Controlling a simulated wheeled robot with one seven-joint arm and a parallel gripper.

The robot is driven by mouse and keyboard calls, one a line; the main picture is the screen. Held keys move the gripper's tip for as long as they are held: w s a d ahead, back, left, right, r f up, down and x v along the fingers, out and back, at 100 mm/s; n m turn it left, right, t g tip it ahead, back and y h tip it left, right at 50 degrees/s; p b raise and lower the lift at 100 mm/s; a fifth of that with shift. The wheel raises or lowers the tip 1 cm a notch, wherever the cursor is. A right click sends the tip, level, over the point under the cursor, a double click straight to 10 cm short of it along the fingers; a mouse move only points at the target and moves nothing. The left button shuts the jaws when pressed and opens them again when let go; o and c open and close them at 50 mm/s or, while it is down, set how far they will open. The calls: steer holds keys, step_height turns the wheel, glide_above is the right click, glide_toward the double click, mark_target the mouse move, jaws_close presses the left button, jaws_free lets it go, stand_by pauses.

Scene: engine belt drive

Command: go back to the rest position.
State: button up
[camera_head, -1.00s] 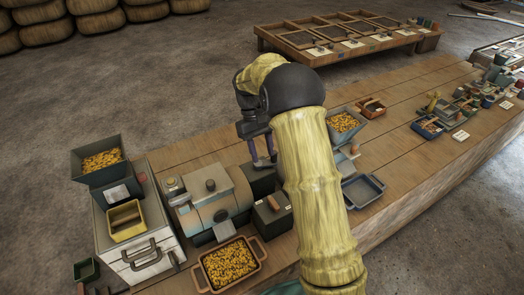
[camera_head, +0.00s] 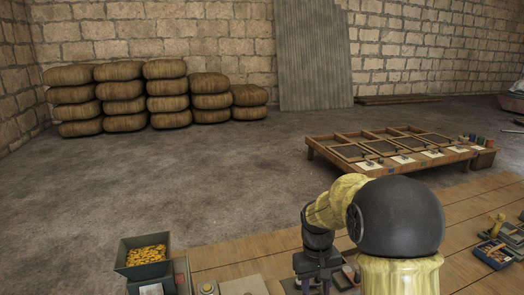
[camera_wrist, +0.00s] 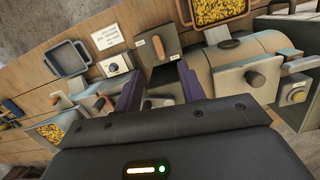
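My gripper shows at the bottom of the head view (camera_head: 318,286) beside the black rounded joint of my yellow arm. In the wrist view its two dark purple fingers (camera_wrist: 160,72) are apart, with nothing held between them. Below and beyond them is a dark box with an orange-brown lever handle (camera_wrist: 158,47). To its right is the grey engine-like machine with a round drum (camera_wrist: 232,52). The fingers appear above these things, but the exact gap cannot be told. Most of the workbench (camera_head: 225,268) is below the head view's edge.
A tray of yellow pieces (camera_wrist: 215,10), an empty grey tray (camera_wrist: 68,58) and a white label card (camera_wrist: 107,37) lie near the gripper. A hopper of yellow pieces (camera_head: 143,256) stands at left. A low table with framed panels (camera_head: 400,152) and stacked sacks (camera_head: 122,90) are behind.

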steer(key=s+d+m+t, duration=0.1)
steer(key=s+m+t, duration=0.1)
steer(key=s, duration=1.2)
steer(key=shift+d+f+t+y, duration=0.2)
steer(key=shift+f+t+y, duration=0.1)
steer(key=shift+t, duration=0.6)
steer(key=shift+c, duration=0.4)
